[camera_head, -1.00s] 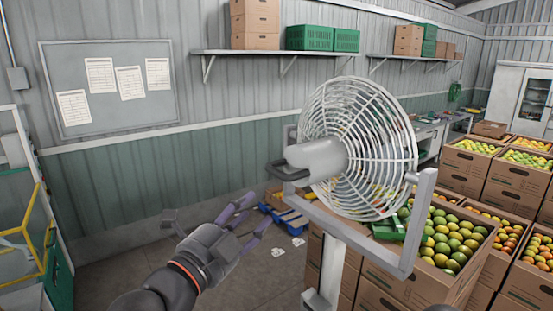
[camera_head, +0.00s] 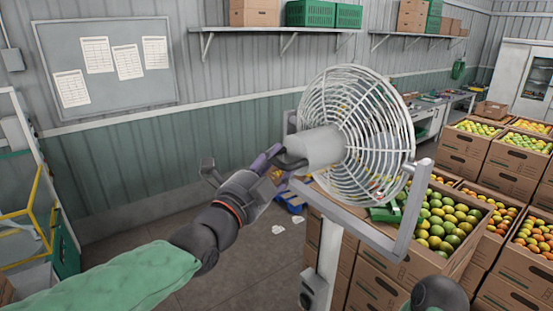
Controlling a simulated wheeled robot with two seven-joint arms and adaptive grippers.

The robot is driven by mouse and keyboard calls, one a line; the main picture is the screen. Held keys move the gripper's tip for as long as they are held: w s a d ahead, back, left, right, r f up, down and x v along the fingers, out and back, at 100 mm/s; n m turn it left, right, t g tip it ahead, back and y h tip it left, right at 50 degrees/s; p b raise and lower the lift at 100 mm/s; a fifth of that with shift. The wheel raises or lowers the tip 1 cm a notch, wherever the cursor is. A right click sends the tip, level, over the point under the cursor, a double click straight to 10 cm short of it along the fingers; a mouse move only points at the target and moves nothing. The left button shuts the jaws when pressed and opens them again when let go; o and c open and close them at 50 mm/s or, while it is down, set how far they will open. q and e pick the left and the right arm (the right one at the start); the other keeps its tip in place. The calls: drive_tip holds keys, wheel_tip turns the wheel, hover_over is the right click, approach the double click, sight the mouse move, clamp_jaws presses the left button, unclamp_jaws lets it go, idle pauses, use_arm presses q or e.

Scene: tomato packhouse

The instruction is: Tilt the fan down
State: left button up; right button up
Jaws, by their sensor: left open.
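The fan (camera_head: 360,135) has a round white wire cage and a grey motor housing (camera_head: 318,148). It sits in a grey U-shaped bracket (camera_head: 350,232) on a post (camera_head: 328,262). A dark handle (camera_head: 288,160) sticks out at the back of the housing, on the left. My left gripper (camera_head: 272,166) is open, with its fingers at the handle; one finger overlaps it in the picture. I cannot tell whether they touch. The dark rounded part at the bottom right (camera_head: 440,293) seems to be of my right arm; its gripper is not in view.
Cardboard boxes of green and orange fruit (camera_head: 450,262) stand close behind and right of the fan. A yellow and green frame (camera_head: 45,235) is at the left. Wall shelves (camera_head: 270,30) hold boxes and green crates. The floor (camera_head: 215,277) left of the post is mostly clear.

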use_arm(q)
drive_tip(key=shift+w+d, duration=0.2)
drive_tip(key=shift+w, duration=0.1)
clamp_jaws()
drive_tip(key=shift+r, duration=0.15)
